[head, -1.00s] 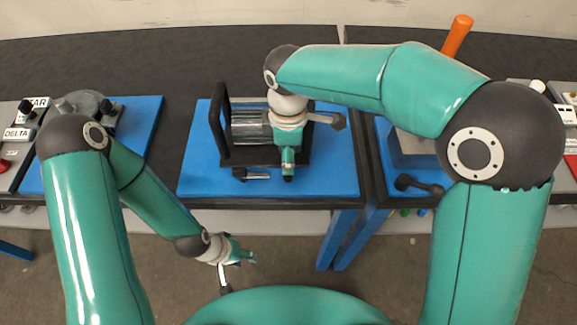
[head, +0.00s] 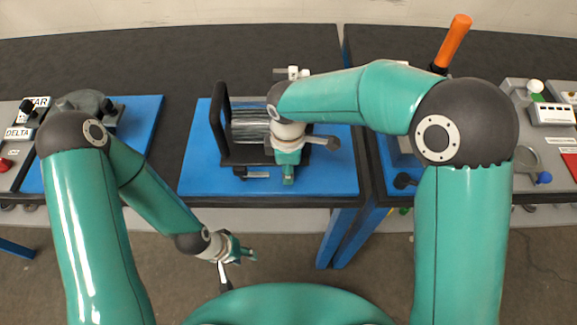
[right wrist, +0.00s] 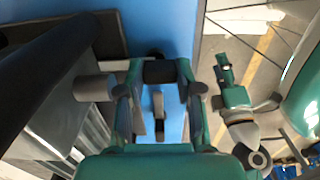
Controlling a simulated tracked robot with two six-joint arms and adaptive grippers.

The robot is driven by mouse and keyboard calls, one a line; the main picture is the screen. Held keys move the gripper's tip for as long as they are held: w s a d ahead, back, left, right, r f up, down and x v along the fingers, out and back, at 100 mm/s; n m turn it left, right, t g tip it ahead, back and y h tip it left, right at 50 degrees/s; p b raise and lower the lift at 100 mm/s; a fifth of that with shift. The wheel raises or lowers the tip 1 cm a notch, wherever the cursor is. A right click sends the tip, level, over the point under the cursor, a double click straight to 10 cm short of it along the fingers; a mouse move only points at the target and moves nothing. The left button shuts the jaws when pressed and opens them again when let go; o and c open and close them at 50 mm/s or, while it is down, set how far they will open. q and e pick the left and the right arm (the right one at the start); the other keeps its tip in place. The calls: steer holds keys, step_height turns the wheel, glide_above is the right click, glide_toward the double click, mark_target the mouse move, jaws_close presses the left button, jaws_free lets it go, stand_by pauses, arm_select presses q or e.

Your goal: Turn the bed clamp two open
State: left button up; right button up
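The bed clamp nearest my right gripper is a silver bar with a black end (head: 240,172). It lies at the front of the blue-topped bench, before the framed machine. Contact with the lever cannot be told. My left gripper (head: 250,254) hangs in front of the bench, away from the clamp; its fingers are unclear.
The machine's black frame (head: 222,125) stands close behind the clamp. The blue board (head: 335,180) is clear right of my right gripper.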

jaws_close()
steer(key=m+b, duration=0.2)
steer(key=m, duration=0.1)
steer(key=shift+w+a+f+m+b, duration=0.1)
steer(key=shift+m+b, duration=0.25)
steer(key=shift+m, duration=0.05)
steer(key=shift+c, duration=2)
jaws_free()
steer(key=m+b, duration=0.1)
steer(key=m, duration=0.2)
steer(key=shift+m+b, duration=0.3)
steer(key=shift+b, duration=0.1)
steer(key=m+b, duration=0.2)
steer(key=m, duration=0.3)
steer(key=shift+w+a+m, duration=0.1)
steer(key=shift+w+m, duration=0.05)
steer(key=shift+m, duration=0.15)
steer(key=m+b, duration=0.1)
steer(key=m, duration=0.3)
steer(key=shift+m, duration=0.4)
jaws_close()
steer(key=o, duration=1.1)
jaws_free()
